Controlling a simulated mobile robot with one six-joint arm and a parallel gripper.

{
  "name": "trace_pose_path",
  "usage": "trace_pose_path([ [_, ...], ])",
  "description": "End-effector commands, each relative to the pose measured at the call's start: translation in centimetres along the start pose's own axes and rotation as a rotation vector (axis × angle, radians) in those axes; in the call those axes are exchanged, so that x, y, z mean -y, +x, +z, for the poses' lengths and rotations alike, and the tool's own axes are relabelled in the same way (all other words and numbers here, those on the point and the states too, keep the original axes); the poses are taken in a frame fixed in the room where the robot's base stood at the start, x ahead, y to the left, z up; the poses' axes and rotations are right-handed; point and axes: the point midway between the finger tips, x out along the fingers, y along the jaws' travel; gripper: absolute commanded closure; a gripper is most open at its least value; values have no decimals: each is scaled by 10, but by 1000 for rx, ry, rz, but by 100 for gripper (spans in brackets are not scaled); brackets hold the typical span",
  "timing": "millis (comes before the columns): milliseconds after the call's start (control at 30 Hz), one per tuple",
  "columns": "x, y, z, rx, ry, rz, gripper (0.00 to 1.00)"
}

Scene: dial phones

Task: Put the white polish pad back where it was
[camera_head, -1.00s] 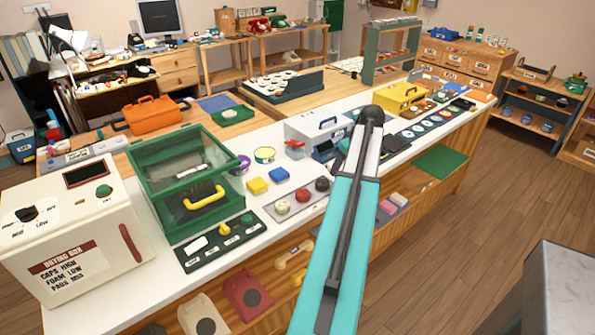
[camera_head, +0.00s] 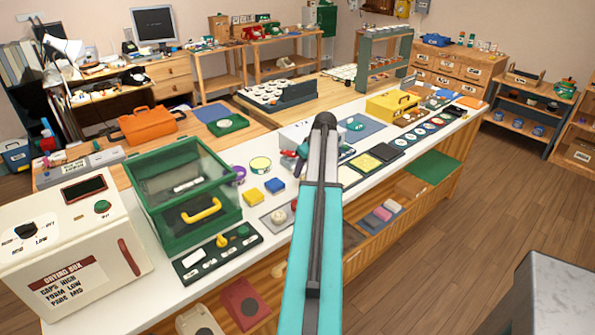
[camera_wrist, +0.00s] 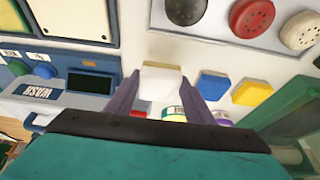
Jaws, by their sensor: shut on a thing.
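My gripper (camera_wrist: 162,88) is shut on the white polish pad (camera_wrist: 162,80), a small pale block between the two purple fingers in the wrist view. The pad is over the white counter; whether it touches it I cannot tell. A blue pad (camera_wrist: 213,85) and a yellow pad (camera_wrist: 252,92) lie in a row to its right there. In the head view the blue pad (camera_head: 275,185) and yellow pad (camera_head: 252,196) lie left of my arm, which hides my gripper and the white pad.
A grey tray (camera_wrist: 195,27) with round black, red and white caps lies beside the pads. A blue-grey wash machine (camera_wrist: 75,85) stands on the other side. A green glass-lidded box (camera_head: 200,225) and drying box (camera_head: 75,250) stand further left. Dark and yellow mats (camera_head: 385,151) lie to the right.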

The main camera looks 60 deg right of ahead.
Motion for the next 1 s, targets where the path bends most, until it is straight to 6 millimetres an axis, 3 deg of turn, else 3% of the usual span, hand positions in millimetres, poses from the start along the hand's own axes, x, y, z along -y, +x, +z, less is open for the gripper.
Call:
trace_pose_path([
  [100, 6, 8, -18, 1, -1, -2, 70],
  [300, 12, 15, -29, 0, -1, -1, 70],
  [733, 13, 18, -28, 0, -1, -2, 70],
  [1000, 13, 38, -20, 1, -1, -2, 70],
])
